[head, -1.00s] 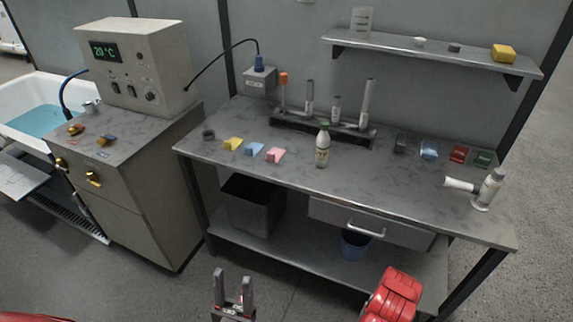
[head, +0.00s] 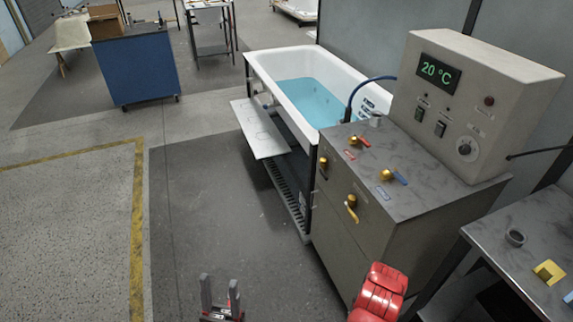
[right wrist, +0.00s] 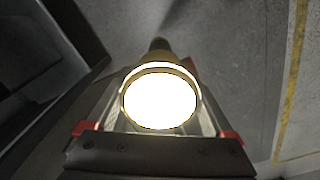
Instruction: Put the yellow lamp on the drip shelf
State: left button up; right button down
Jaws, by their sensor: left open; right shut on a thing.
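The lamp (right wrist: 160,100) is in the right wrist view, a bright white round face with a brass-yellow rim. My right gripper (right wrist: 155,130) is shut on it, with a jaw at each side. In the head view only part of my red right arm shows; the gripper and lamp are out of frame there. My left gripper (head: 221,298) is open and empty above the floor at the bottom. A pale flat shelf (head: 258,128), which looks like the drip shelf, juts from the near side of the bathtub. Its top looks empty, with faint outlines.
The white bathtub (head: 262,62) holds blue water. The control cabinet (head: 375,235) with valves and a 20 °C display box (head: 480,100) stands right of it. A workbench (head: 535,225) is at the far right. Floor left of the tub is clear up to a blue cart (head: 135,70).

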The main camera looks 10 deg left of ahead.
aim_at(269, 149)
jog(key=i+j+u, duration=0.35)
jog(key=i, duration=0.45)
jog(key=i+u, duration=0.4)
jog(key=i, duration=0.4)
jog(key=i+z, duration=0.1)
jog(key=i, duration=0.45)
jog(key=i+j+z, duration=0.15)
jog(key=i, duration=0.4)
jog(key=i+j+z, duration=0.1)
jog(key=i, duration=0.45)
jog(key=i+j+z, duration=0.1)
jog(key=i+j, duration=0.15)
jog(key=i, duration=0.25)
